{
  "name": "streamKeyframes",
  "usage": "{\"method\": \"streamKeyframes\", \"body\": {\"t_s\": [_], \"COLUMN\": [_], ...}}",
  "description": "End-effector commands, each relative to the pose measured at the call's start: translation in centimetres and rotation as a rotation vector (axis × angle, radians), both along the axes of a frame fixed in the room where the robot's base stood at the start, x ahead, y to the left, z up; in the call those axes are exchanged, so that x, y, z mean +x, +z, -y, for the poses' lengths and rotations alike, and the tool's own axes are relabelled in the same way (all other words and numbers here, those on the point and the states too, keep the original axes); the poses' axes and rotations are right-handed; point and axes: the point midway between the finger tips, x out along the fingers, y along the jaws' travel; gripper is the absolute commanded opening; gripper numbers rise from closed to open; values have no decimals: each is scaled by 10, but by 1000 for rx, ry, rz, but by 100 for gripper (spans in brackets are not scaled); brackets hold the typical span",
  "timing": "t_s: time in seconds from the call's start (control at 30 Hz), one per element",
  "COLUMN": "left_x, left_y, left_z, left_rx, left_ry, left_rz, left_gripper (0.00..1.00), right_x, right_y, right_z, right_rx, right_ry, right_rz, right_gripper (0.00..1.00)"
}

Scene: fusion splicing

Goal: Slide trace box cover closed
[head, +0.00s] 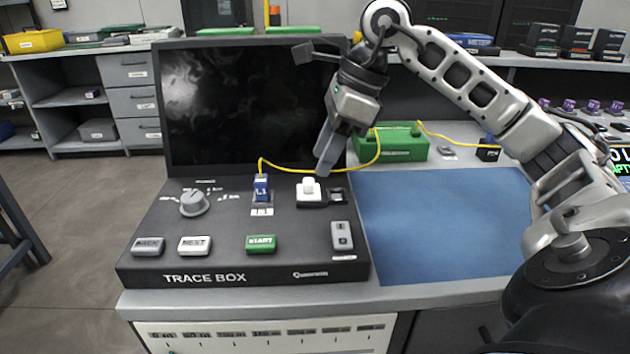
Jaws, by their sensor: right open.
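The trace box (180,262) is a dark console with an upright black screen at its back, standing on the grey bench. A small white knobbed piece (309,190), which looks like the sliding cover, sits on the right part of its top panel. A dark square port (338,197) shows uncovered just right of it. My right gripper (326,162) points down above and slightly right of the white piece, in front of the screen's right edge. It is open and empty, with its fingers largely overlapping in this view. My left gripper is out of view.
A blue plug (261,187) with a yellow cable sits in the panel left of the white piece. The cable runs behind my right gripper to a green box (402,145). A clear blue mat (440,220) lies right of the trace box.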

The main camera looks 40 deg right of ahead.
Motion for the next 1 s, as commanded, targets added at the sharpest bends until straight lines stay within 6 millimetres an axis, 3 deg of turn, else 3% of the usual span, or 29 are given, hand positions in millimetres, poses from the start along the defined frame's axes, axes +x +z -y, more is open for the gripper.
{"method": "streamKeyframes", "body": {"t_s": [0.1, 0.23, 0.63, 0.67, 0.8, 1.0], "left_x": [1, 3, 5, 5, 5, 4], "left_y": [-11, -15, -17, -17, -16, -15], "left_z": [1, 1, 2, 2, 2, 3], "left_rx": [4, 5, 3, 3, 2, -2], "left_ry": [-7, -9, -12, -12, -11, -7], "left_rz": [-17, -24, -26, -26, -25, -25], "left_gripper": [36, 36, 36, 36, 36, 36], "right_x": [4, 9, 11, 11, 11, 10], "right_y": [-22, -34, -40, -40, -40, -40], "right_z": [-7, -11, -13, -13, -13, -12], "right_rx": [0, 1, 1, 1, 1, 0], "right_ry": [1, 1, 0, 0, 0, 9], "right_rz": [-3, -1, 0, 0, 0, 0], "right_gripper": [42, 42, 42, 39, 0, 0]}}
